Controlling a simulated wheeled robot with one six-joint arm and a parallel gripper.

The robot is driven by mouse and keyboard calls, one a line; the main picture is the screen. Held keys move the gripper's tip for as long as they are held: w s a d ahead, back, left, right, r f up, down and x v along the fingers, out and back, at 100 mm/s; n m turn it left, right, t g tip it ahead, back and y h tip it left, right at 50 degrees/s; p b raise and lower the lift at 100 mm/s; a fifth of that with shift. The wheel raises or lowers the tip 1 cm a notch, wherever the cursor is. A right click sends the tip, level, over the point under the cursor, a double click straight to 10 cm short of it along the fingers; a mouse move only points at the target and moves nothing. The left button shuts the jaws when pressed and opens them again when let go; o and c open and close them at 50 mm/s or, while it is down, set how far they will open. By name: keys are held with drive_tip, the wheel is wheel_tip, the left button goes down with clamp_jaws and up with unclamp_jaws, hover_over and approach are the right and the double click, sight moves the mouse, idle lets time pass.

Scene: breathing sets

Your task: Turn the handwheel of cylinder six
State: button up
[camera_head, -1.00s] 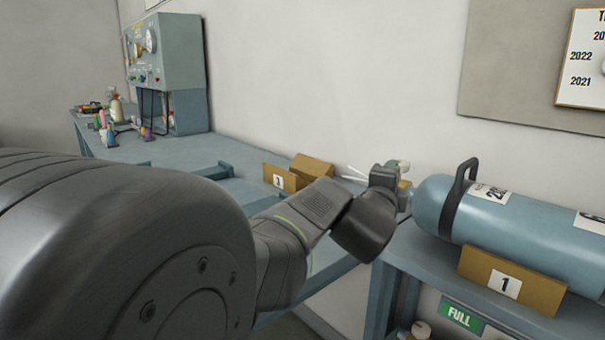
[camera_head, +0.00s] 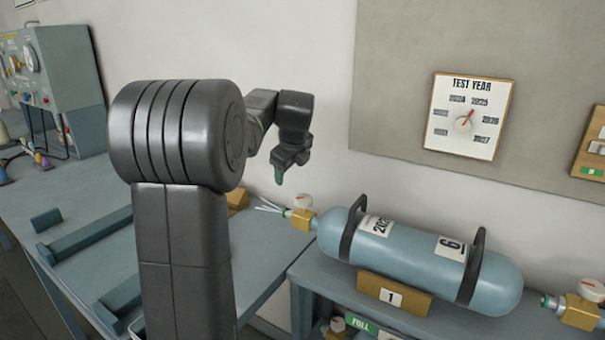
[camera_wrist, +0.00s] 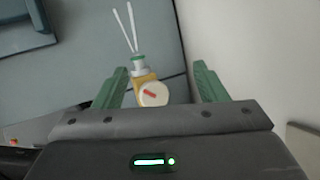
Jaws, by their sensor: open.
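Cylinder six (camera_head: 405,260) is a light blue tank lying on its side, with two dark handles and labels reading 6 and 20-something. Its brass valve (camera_head: 299,219) is at its left end, topped by a pale handwheel (camera_head: 303,201) with a red mark. In the wrist view the handwheel (camera_wrist: 152,94) shows between the fingers, nearer the left finger, with the brass valve (camera_wrist: 143,77) beside it. My gripper (camera_head: 279,176) is open and empty, above and slightly left of the handwheel, apart from it. Its green fingers also show in the wrist view (camera_wrist: 160,88).
White strands (camera_head: 270,206) lie at the valve outlet. A brass block marked 1 (camera_head: 393,294) stands before the cylinder. Another brass valve (camera_head: 580,305) is at far right. A test year dial (camera_head: 467,115) hangs on the wall. The blue bench (camera_head: 75,215) has rails on it.

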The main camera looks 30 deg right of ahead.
sight(304, 198)
wheel_tip(304, 198, up, 6)
drive_tip(key=s+d+m+g+y+p, duration=0.2)
drive_tip(key=s+d+m+g+p, duration=0.1)
drive_tip(key=m+g+p, duration=0.4)
drive_tip(key=f+n, duration=0.1)
drive_tip(key=f, duration=0.5)
drive_tip(key=f+n+t+p, duration=0.1)
drive_tip(key=f, duration=0.6)
drive_tip(key=shift+a+f, duration=0.2)
drive_tip(key=shift+c, duration=0.3)
drive_tip(key=c, duration=0.9)
